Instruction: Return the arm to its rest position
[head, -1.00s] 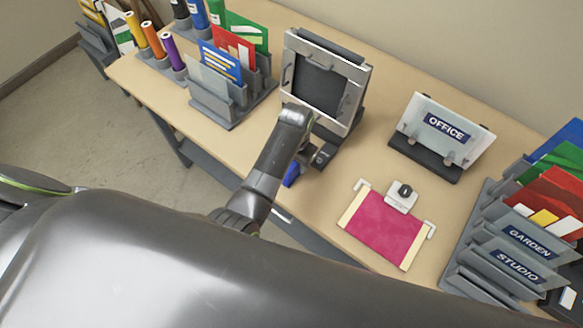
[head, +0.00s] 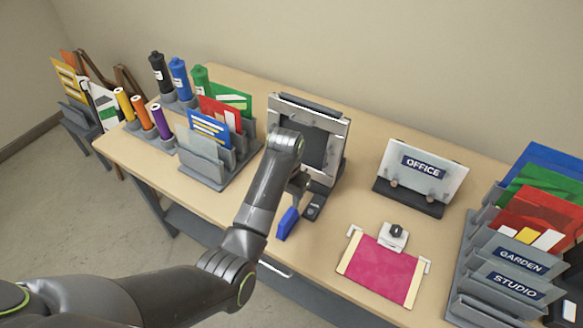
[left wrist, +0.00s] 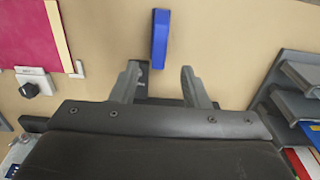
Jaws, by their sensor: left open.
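My left arm comes in from the left over the table. My left gripper (head: 298,184) hangs in front of the grey upright machine (head: 336,150), partly hidden by its own wrist. In the left wrist view its two fingers (left wrist: 161,72) are spread with nothing between them. A blue block-like piece (head: 288,223) is close to the gripper near the table's front edge. In the left wrist view the blue piece (left wrist: 160,38) lies just beyond the fingertips, apart from them. My right gripper is not in view.
A pink sheet in a holder (head: 380,270) and an OFFICE sign on a stand (head: 422,172) are to the right. File racks with GARDEN and STUDIO labels (head: 505,275) stand far right. Coloured bottles, rolls and a card rack (head: 206,160) are at the left.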

